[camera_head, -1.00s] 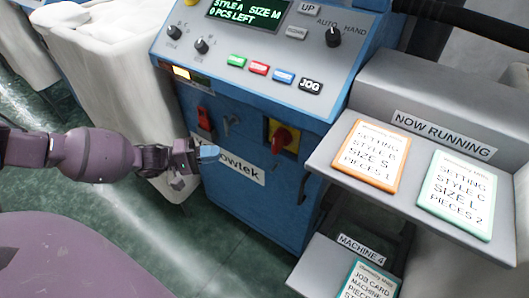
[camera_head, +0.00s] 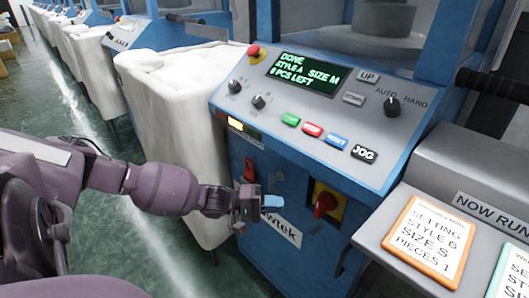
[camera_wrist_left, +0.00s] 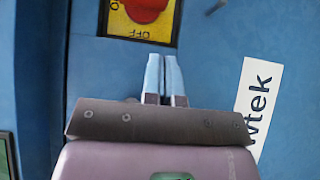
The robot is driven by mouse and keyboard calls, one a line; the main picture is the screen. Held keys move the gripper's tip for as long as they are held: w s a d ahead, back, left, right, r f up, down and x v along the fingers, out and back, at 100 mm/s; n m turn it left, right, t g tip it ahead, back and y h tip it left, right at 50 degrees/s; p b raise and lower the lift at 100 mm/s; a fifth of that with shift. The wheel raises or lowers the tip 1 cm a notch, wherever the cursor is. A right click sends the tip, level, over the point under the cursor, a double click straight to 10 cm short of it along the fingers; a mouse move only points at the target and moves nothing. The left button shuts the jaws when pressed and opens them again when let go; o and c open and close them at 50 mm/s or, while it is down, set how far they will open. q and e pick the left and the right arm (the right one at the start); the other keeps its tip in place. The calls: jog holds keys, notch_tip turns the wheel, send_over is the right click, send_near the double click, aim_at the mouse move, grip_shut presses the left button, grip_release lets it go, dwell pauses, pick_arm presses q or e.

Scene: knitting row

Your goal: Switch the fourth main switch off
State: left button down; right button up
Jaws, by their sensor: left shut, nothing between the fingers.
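The main switch (camera_head: 325,204) is a red rotary knob on a yellow plate, on the blue front of the machine below its control panel. In the left wrist view the red knob (camera_wrist_left: 146,8) and its plate are cut off by the top edge, with an OFF mark below the knob. My left gripper (camera_head: 272,201) is shut and empty, its pale blue fingertips to the left of the switch and apart from it. In the left wrist view the fingertips (camera_wrist_left: 164,58) are together, just below the plate. The knob's exact setting is hard to tell. My right gripper is not in view.
The control panel (camera_head: 372,115) above has a lit display (camera_head: 303,74) reading DONE. A red lever switch (camera_head: 249,170) sits left of the main switch. A grey shelf with an orange-framed card (camera_head: 428,242) juts out at right. A white sack bin (camera_head: 180,110) stands at left.

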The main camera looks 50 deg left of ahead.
aim_at(323, 205)
pick_arm(q)
jog(key=w+d, duration=0.2)
jog(key=d, duration=0.4)
jog(key=shift+w+d, duration=0.3)
jog(key=shift+d, duration=0.05)
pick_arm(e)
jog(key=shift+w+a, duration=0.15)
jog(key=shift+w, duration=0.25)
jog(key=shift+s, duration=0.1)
pick_arm(q)
jog(key=shift+s, duration=0.1)
